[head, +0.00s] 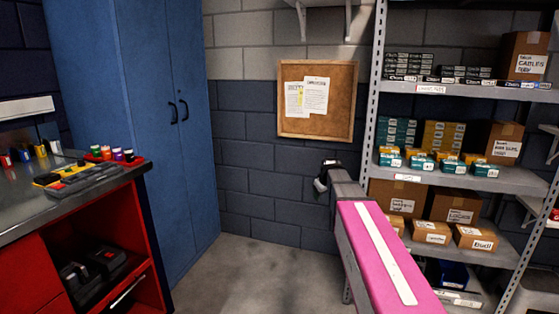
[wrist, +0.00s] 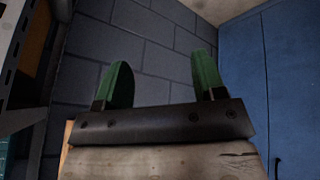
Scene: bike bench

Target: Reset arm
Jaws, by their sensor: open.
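My gripper (wrist: 161,62) shows in the wrist view with its two green fingers spread wide apart. It is open, and nothing is between the fingers. The wrist view appears upside down compared with the head view. In the head view my pink arm reaches forward from the bottom right toward the back wall.
A blue cabinet (head: 165,110) stands left of the arm. A metal shelf unit (head: 470,185) with boxes is close on the right. A corkboard (head: 340,105) hangs behind. A red workbench (head: 85,235) is at left. Bare floor (head: 260,275) lies between.

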